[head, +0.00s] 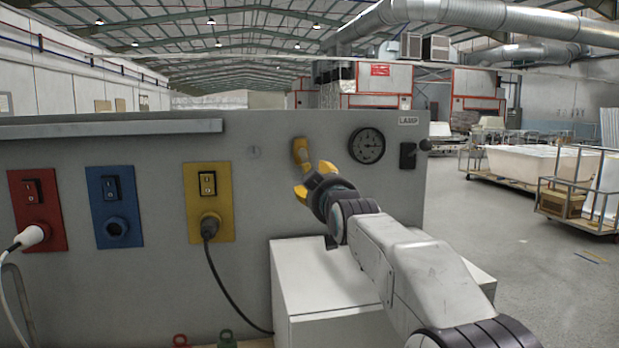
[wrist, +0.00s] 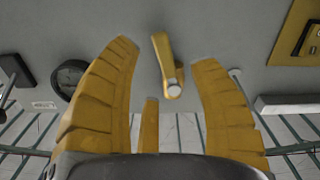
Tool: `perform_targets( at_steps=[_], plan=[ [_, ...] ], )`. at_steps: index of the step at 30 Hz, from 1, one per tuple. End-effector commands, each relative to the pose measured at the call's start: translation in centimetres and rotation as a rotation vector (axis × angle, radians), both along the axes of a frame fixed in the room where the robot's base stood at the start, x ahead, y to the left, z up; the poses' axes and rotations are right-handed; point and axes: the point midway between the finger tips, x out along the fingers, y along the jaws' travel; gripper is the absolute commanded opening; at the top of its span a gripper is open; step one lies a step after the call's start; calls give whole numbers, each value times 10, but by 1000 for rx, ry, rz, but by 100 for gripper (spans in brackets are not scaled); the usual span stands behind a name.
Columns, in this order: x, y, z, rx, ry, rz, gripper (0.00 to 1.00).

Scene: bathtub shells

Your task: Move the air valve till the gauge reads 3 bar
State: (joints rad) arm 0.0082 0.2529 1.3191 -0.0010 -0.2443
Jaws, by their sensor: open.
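The air valve's yellow lever (head: 300,152) is on the grey panel. In the wrist view, the lever (wrist: 163,55) shows with a pale round end, between my yellow fingers and beyond them. My gripper (head: 313,180) is open in front of the panel, just below and right of the lever. In the wrist view, my gripper (wrist: 165,54) has its fingers spread wide, with nothing held between them. The round dark gauge (head: 367,146) is right of the valve; it also shows at left in the wrist view (wrist: 68,78). Its reading is too small to tell.
A dark lamp switch (head: 408,155) is right of the gauge. A white box (head: 335,290) stands below the valve, under my arm. Red (head: 38,210), blue (head: 114,207) and yellow (head: 209,201) socket plates are at left, with two cables plugged in.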

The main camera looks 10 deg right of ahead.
Motion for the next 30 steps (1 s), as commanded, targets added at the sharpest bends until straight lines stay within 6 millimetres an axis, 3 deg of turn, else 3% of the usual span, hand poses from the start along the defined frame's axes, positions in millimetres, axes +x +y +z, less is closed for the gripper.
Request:
perform_targets(
  at_steps=[21, 30],
  plan=[
    [61, 0, 2, 0, 0, 1, 56],
    [70, 0, 0, 0, 0, 1, 56]
  ],
)
